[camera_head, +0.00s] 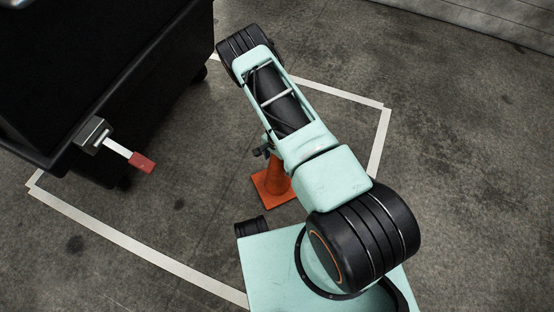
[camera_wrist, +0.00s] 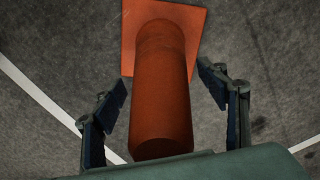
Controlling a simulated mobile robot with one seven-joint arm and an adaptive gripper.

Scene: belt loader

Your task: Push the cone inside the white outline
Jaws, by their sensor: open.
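The orange cone (camera_head: 272,190) stands upright on the floor in the head view, its upper part hidden behind my arm and gripper. Its square base lies on floor within the white outline (camera_head: 350,94), as far as the lines show. In the wrist view the cone (camera_wrist: 161,100) runs between the two fingers of my gripper (camera_wrist: 163,82), its square base toward the top. The fingers are open, one on each side, with gaps seen beside the cone. In the head view my gripper (camera_head: 264,150) is mostly hidden by my arm.
A large black wheeled cart (camera_head: 110,60) stands at the upper left over part of the outline. A red-ended lever (camera_head: 141,162) sticks out from it toward the cone. Open concrete floor (camera_head: 470,170) lies to the right.

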